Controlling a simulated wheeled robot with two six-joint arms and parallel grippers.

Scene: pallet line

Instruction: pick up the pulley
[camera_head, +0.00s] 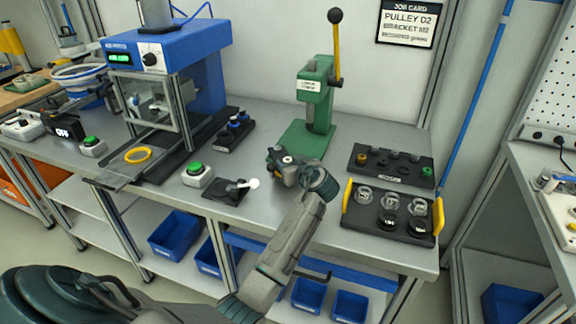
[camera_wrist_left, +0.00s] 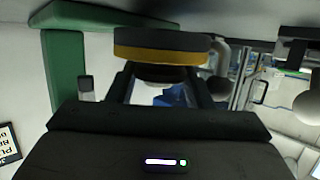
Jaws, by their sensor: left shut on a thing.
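A pulley (camera_wrist_left: 160,48), seen edge-on in the left wrist view as a dark disc with a yellow-orange band, sits between the fingers of my left gripper (camera_head: 279,164). The gripper is shut on it. In the head view the gripper is above the bench, in front of the green press, and the pulley is mostly hidden there by the gripper and wrist. A tray (camera_head: 348,226) with yellow handles, right of my gripper, holds clear-topped round parts and black round parts. My right gripper is not in view.
The green lever press (camera_head: 316,95) stands behind my gripper. A dark fixture with a white-knobbed lever (camera_head: 232,190) and a green-button box (camera_head: 196,174) are to the left. A dark rack of small parts (camera_head: 392,167) is to the right. A job card (camera_head: 407,23) hangs on the wall.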

